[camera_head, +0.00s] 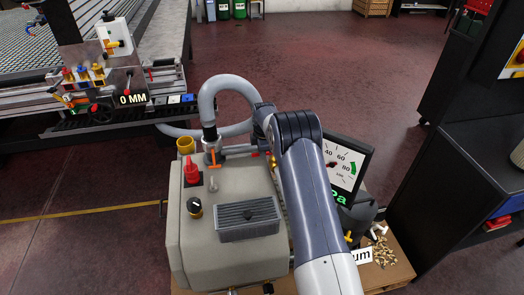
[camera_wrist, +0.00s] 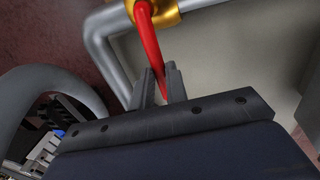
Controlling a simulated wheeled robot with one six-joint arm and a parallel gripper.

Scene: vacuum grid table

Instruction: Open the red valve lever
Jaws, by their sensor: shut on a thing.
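The red valve lever (camera_wrist: 150,42) runs down from a brass valve body (camera_wrist: 165,12) at the top of the wrist view. Its lower end lies between the two dark fingers of my gripper (camera_wrist: 161,72), which is shut on it. In the head view a small red piece (camera_head: 254,155) shows beside my arm near a grey pipe, probably part of this lever. My gripper and most of the valve are hidden behind my arm there.
A beige pump housing (camera_head: 190,240) with a red knob (camera_head: 192,172), black dial (camera_head: 195,207) and grille (camera_head: 248,218) stands left of my arm. A grey hose (camera_head: 212,95) loops above it. A gauge panel (camera_head: 345,165) is close on the right.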

